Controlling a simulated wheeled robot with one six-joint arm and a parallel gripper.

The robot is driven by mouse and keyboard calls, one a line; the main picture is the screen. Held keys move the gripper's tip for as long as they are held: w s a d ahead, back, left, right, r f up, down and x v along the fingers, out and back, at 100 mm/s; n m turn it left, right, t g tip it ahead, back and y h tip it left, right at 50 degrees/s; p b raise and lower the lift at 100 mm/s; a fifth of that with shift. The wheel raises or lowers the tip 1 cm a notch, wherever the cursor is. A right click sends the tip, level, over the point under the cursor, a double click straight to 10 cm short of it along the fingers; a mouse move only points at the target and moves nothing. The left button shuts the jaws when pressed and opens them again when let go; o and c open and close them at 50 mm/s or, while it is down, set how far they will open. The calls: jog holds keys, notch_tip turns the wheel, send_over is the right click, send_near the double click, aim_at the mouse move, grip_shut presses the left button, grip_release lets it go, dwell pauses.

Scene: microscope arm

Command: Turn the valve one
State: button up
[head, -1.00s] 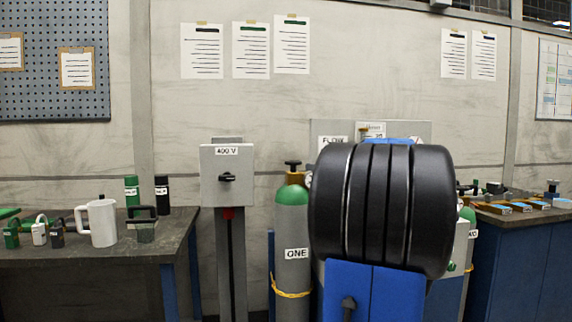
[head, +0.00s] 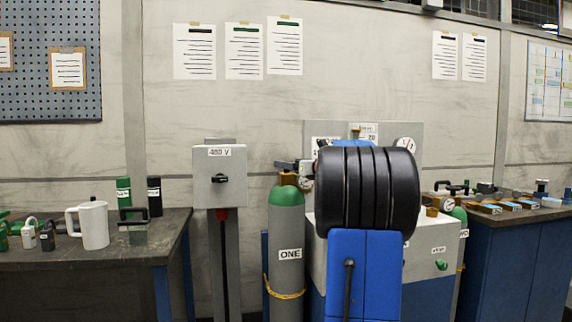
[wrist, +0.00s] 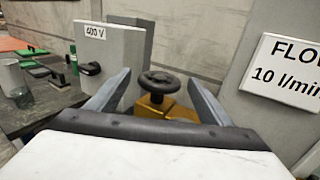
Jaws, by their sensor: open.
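Cylinder ONE (head: 287,228) is grey with a green shoulder and stands upright left of my arm in the head view. Its valve has a brass body (head: 288,179) at the top. In the wrist view the valve's black handwheel (wrist: 160,82) sits above the brass body (wrist: 153,108). My gripper (wrist: 159,77) is open, with one grey finger on each side of the handwheel. Gaps show between the fingers and the wheel, so they look apart from it. In the head view my gripper is near the valve top and mostly hidden by my arm.
A grey 400 V switch box (head: 219,176) on a post stands just left of the cylinder. A panel with a FLOW sign (wrist: 290,72) is behind and to the right. A bench (head: 110,250) with a white mug (head: 93,225) is left; another cylinder (head: 460,214) is partly hidden at right.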

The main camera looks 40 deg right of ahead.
jog(key=shift+w+d, duration=0.1)
jog(key=shift+w, duration=1.55)
jog(key=c, duration=1.1)
jog(key=shift+h, duration=0.3)
jog(key=shift+r+m+h, duration=0.1)
jog(key=shift+m+h, duration=0.4)
jog(key=shift+m+g+h, duration=0.4)
jog(key=shift+m+h, duration=0.4)
jog(key=shift+h, duration=0.4)
jog(key=shift+m+h, duration=0.3)
jog(key=shift+h, duration=0.2)
jog(key=shift+o, duration=0.2)
